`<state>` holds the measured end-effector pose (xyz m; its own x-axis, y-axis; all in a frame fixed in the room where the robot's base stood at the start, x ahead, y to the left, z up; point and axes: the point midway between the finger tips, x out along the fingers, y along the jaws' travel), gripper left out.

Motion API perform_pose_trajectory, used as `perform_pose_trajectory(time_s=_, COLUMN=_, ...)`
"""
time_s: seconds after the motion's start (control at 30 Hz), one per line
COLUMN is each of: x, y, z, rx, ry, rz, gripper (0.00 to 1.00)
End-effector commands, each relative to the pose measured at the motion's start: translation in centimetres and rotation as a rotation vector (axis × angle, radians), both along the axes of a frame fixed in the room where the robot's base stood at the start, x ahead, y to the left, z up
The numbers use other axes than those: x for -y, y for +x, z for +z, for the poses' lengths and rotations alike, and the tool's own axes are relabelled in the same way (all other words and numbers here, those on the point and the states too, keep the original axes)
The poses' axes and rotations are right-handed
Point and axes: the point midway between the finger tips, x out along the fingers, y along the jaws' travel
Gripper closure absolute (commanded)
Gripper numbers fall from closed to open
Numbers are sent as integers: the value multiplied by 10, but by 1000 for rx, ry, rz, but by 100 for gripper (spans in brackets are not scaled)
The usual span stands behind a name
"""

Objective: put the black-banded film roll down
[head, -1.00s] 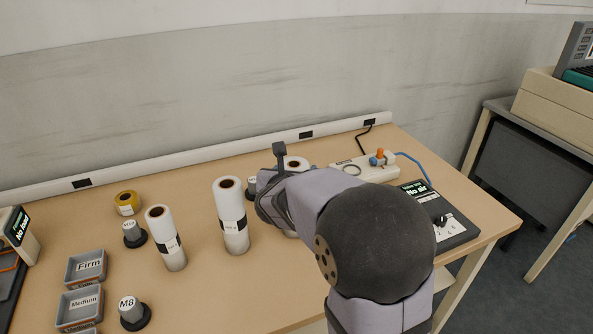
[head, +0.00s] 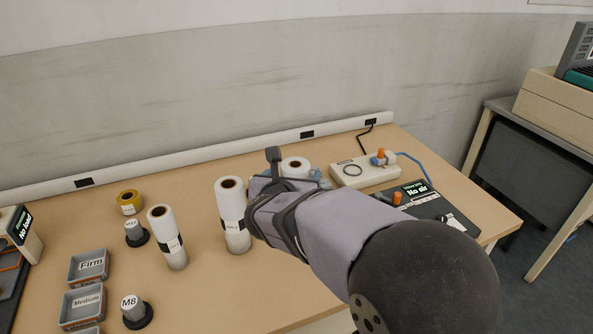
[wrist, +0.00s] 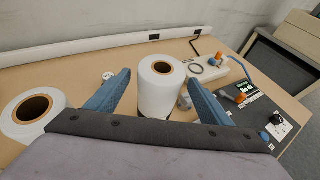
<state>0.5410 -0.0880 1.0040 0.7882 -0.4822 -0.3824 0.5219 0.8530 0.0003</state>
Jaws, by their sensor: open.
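A white film roll (wrist: 158,88) stands upright between the two blue fingers of my gripper (wrist: 158,78) in the wrist view. The fingers are open, with a gap on each side of the roll. A dark strip shows low on this roll, partly hidden by my gripper body. In the head view its top (head: 295,164) shows behind my wrist, which hides the rest. Two more white rolls stand upright to the left, a middle one (head: 231,200) and a left one (head: 163,225). Both carry black marks and white labels.
Grey labelled bins (head: 90,264), dark-based weights (head: 135,311) and a yellow tape roll (head: 130,202) are at the left. A cream box (head: 362,173) and a black panel reading "No air" (head: 425,205) are at the right. Bare table lies in front of the rolls.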

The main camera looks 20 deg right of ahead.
Motion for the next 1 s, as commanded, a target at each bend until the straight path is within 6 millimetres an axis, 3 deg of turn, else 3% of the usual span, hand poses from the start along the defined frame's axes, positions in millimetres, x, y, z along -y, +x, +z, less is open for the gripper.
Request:
perform_pose_trajectory(time_s=0.2, x=-17, y=-28, z=14, rx=1, ry=0, rz=3, gripper=26)
perform_pose_trajectory(time_s=0.4, x=-26, y=-42, z=21, rx=0, ry=1, rz=2, gripper=26)
perform_pose_trajectory(time_s=1.0, x=-26, y=-44, z=23, rx=4, ry=6, rz=-5, gripper=26)
